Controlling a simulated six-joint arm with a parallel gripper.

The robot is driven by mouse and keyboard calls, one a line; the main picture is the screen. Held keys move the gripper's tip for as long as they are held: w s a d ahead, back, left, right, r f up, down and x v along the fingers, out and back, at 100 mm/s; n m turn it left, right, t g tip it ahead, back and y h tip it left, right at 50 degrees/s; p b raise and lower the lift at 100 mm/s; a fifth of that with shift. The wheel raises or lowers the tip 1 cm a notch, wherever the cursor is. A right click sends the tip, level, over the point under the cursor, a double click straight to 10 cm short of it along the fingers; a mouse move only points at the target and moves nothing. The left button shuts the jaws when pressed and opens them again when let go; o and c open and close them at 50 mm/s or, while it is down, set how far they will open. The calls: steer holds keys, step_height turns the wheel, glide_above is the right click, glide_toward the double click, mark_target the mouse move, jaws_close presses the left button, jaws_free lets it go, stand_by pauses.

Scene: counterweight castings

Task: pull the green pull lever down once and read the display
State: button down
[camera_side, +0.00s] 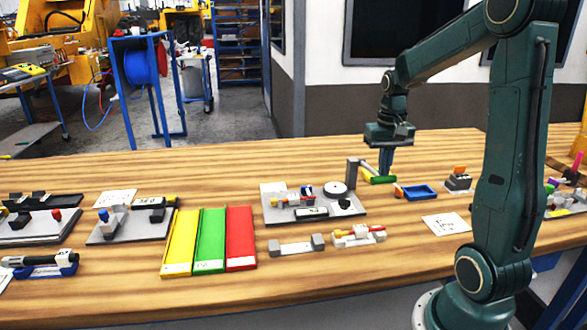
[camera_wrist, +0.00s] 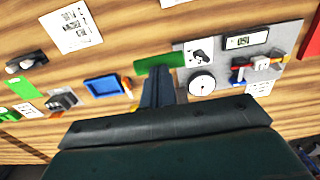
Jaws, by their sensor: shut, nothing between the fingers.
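The green pull lever (camera_side: 382,180) is a green bar on an arm from a grey post (camera_side: 352,172), at the right end of a grey plate (camera_side: 270,213). My gripper (camera_side: 386,173) is shut and empty, pointing down at the lever; whether it touches it I cannot tell. In the wrist view the green lever (camera_wrist: 158,64) lies just beyond my fingertips (camera_wrist: 157,75), which hide part of its near edge. The display (camera_side: 312,213) is a dark box on the plate's front part; its pale face (camera_wrist: 245,39) shows in the wrist view, too small to read.
A round white dial (camera_side: 335,188) is on the plate. A blue tray (camera_side: 418,192) lies right of the lever, with a grey block (camera_side: 458,182) beyond. Yellow (camera_side: 181,243), green (camera_side: 210,240) and red (camera_side: 241,238) trays lie left. Bare wood lies behind the plate.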

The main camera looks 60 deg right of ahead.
steer(key=shift+r, duration=2.7)
steer(key=shift+a, duration=0.1)
steer(key=shift+a+r, duration=0.1)
steer(key=shift+a, duration=0.05)
steer(key=s+a+r+n+t, duration=0.1)
steer(key=s+a+n, duration=0.3)
steer(key=a, duration=0.7)
steer(key=s+a+r+n+t, duration=0.1)
steer(key=s+a+n+t, duration=0.3)
steer(key=a, duration=0.8)
steer(key=shift+a+r+n+t, duration=0.15)
steer(key=shift+r+n+t, duration=0.15)
steer(key=shift+n, duration=0.2)
steer(key=shift+s, duration=0.1)
